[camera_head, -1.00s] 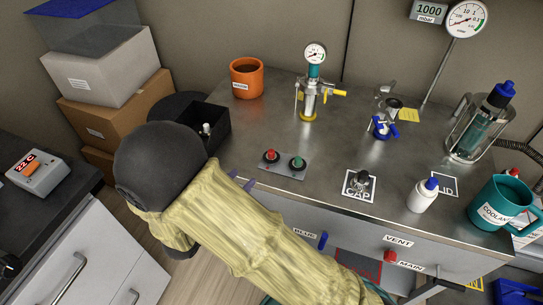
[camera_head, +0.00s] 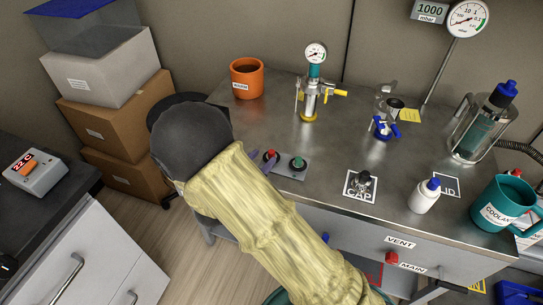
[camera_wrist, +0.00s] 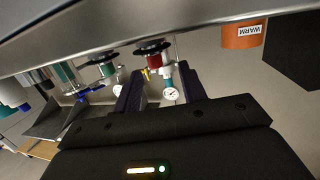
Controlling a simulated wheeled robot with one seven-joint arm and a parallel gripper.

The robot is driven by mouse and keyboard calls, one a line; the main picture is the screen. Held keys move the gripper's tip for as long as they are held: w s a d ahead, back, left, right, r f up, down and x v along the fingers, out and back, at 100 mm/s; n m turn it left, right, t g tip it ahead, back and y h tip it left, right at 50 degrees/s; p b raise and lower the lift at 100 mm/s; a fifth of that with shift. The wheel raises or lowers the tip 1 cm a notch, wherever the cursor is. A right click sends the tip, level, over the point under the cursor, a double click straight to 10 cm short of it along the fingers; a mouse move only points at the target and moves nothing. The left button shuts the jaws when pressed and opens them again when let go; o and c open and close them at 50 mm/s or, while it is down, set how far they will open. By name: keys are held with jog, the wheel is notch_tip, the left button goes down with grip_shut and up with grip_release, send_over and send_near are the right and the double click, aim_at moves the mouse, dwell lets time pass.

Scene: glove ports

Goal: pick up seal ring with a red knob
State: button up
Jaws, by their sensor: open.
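The seal ring with a red knob (camera_head: 270,154) sits on a small grey plate at the front edge of the metal bench. In the wrist view, which is upside down, its black ring and red knob (camera_wrist: 152,53) lie just beyond my fingertips. My gripper (camera_wrist: 158,84) is open and empty, its two dark purple fingers spread, with the knob roughly in line with the gap. In the head view my gripper (camera_head: 254,160) is mostly hidden by my sleeved arm; only purple finger parts show beside the plate.
A similar ring with a green knob (camera_head: 297,163) sits close to the right on the same plate (camera_head: 287,171). An orange WARM mug (camera_head: 247,78) and a valve with a gauge (camera_head: 312,90) stand behind.

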aim_at(270, 154)
jog(key=x, duration=0.5)
jog(key=shift+s+d+b, duration=0.1)
jog(key=shift+d+b, duration=0.15)
jog(key=shift+b, duration=0.05)
grip_shut()
